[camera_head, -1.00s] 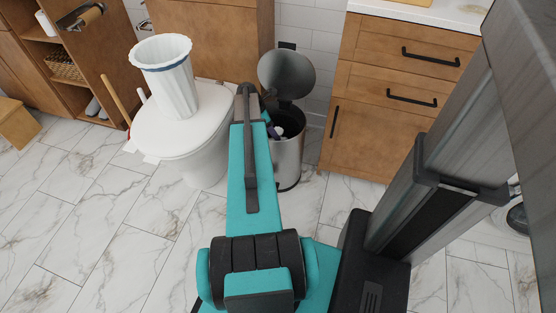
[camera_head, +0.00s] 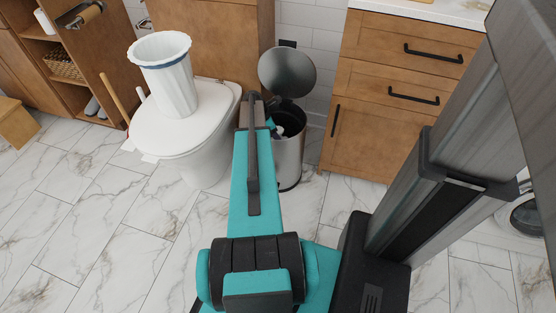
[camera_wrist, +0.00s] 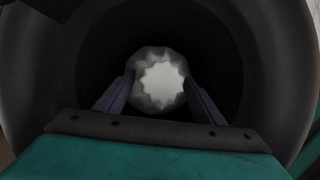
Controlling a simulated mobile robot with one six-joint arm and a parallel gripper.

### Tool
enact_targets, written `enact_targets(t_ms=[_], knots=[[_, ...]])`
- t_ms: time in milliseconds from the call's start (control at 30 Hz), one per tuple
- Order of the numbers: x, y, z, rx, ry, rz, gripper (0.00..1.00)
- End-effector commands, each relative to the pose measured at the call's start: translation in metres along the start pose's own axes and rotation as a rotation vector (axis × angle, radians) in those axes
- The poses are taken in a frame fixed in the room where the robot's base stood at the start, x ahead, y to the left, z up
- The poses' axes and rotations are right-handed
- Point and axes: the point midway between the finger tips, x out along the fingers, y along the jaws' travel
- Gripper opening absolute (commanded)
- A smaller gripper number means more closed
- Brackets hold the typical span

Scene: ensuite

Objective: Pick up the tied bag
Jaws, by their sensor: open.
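A pale, ruffled shape (camera_wrist: 161,82), which looks like the gathered top of the tied bag, shows inside the dark bin in the wrist view. My gripper (camera_wrist: 158,88) is open, with one dark finger on each side of this shape. Its fingertips look close to the edges; I cannot tell whether they touch. The lower part of the bag is hidden. In the head view, the metal bin (camera_head: 289,160) stands with its round lid (camera_head: 287,72) raised, and my gripper (camera_head: 279,131) is at its mouth. The bag cannot be clearly made out there.
A white pleated, open-topped thing with a blue band (camera_head: 170,80) stands on the closed toilet (camera_head: 205,130) left of the bin. A wooden cabinet (camera_head: 365,130) is close on the right. Marble-tiled floor (camera_head: 120,215) is clear in front.

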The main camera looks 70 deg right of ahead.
Motion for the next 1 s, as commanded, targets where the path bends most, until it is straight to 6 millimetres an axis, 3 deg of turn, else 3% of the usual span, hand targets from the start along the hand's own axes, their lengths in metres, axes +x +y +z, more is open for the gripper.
enact_targets(t_ms=[133,667,1000], knots=[[0.0097,-0.0001,0.0002,0.0,0.0,-0.001,0.63],[0.0096,-0.0002,0.0008,0.001,0.0,0.0,0.63],[0.0101,-0.0002,0.0005,0.001,0.001,0.0,0.09]])
